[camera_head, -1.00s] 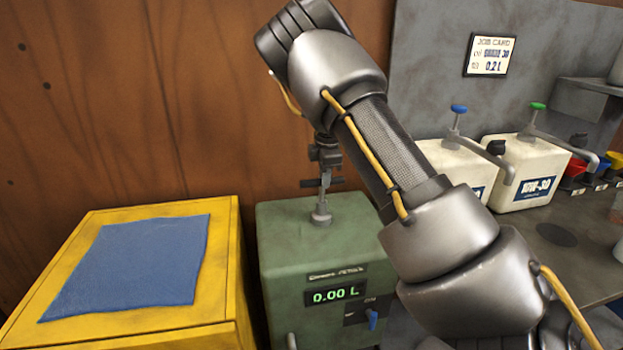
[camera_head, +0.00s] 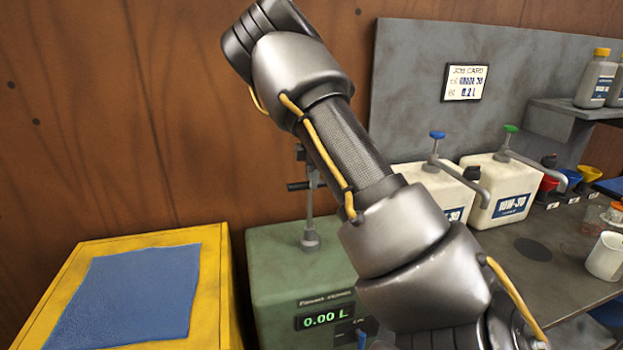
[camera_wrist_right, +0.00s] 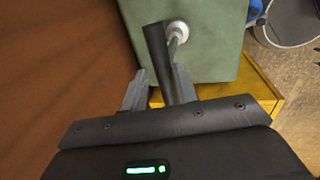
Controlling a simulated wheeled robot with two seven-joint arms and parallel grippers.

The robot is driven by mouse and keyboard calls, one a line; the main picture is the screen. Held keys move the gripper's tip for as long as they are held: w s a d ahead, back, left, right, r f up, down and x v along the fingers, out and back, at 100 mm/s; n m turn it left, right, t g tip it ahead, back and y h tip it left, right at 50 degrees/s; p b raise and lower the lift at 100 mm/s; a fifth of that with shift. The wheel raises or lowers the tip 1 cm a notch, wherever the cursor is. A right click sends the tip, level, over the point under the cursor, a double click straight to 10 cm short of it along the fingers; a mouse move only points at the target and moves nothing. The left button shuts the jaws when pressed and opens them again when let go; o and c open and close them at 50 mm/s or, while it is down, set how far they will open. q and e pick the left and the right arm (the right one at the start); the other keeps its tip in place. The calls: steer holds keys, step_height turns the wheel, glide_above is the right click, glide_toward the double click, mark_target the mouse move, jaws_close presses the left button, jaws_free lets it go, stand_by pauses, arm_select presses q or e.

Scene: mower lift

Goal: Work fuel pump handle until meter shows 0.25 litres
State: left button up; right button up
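The green fuel pump (camera_head: 275,270) stands at the lower middle of the head view. Its meter (camera_head: 324,320) reads 0.00 L in green digits. A dark crossbar handle (camera_head: 296,186) tops a grey upright rod (camera_head: 310,225) on the pump; my right arm hides part of it. In the right wrist view, the dark handle bar (camera_wrist_right: 154,50) lies between the two fingers of my right gripper (camera_wrist_right: 159,70). The fingers are apart, with a gap at the left finger; contact at the right finger cannot be told. My left gripper is not in view.
A yellow box with a blue cloth (camera_head: 140,295) stands left of the pump. White oil containers (camera_head: 505,190) with blue and green pump tops stand on the grey bench (camera_head: 550,285) at right. A job card (camera_head: 465,82) hangs behind. A wooden wall closes the back.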

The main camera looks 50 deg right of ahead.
steer(key=shift+o, duration=1)
steer(key=shift+s, duration=0.1)
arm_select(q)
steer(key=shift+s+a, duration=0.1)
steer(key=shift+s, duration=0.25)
arm_select(e)
steer(key=shift+a, duration=0.1)
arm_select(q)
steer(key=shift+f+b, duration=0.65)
arm_select(e)
step_height(320, 180, up, 11)
steer(key=s+a, duration=0.1)
steer(key=shift+s+a+f, duration=0.15)
steer(key=shift+s+f, duration=0.05)
steer(key=shift+s, duration=0.15)
steer(key=shift+f, duration=0.1)
